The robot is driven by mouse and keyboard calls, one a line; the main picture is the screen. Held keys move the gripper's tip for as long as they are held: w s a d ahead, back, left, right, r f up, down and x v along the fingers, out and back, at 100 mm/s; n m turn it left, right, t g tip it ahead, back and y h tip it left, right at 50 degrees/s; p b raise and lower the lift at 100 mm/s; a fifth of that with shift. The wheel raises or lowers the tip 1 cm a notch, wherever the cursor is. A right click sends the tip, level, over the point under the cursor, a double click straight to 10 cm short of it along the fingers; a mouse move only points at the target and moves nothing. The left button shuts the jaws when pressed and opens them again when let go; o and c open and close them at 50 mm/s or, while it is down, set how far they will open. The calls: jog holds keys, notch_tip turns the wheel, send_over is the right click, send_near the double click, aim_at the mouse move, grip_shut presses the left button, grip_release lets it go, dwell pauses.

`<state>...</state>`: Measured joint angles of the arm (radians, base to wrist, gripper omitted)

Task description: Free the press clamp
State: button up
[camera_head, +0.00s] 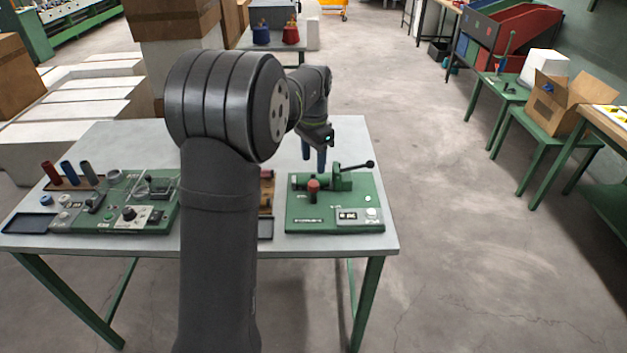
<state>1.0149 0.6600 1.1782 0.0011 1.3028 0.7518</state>
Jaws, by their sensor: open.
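The press clamp (338,183) is a green fixture with a black lever on a green base plate (300,213) at the right of the table. Its lever (357,166) lies out to the right and ends in a dark knob. A reddish-brown round piece (313,188) stands at the left front of the clamp. My gripper (314,165) points down with blue fingers just above and behind the clamp's left end. It is open, and I see nothing between its fingers. I cannot tell whether the fingers touch the fixture.
The grey table (386,236) has a bare strip along its right edge. A second green board (152,222) with knobs and fittings lies at the left, beside a rack of coloured cylinders (70,173) and a dark tray (30,223). My arm hides the table's middle.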

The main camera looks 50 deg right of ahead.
aim_at(313, 183)
notch_tip(313, 183, down, 8)
jog(key=shift+r, duration=0.1)
jog(key=shift+c, duration=0.4)
grip_shut()
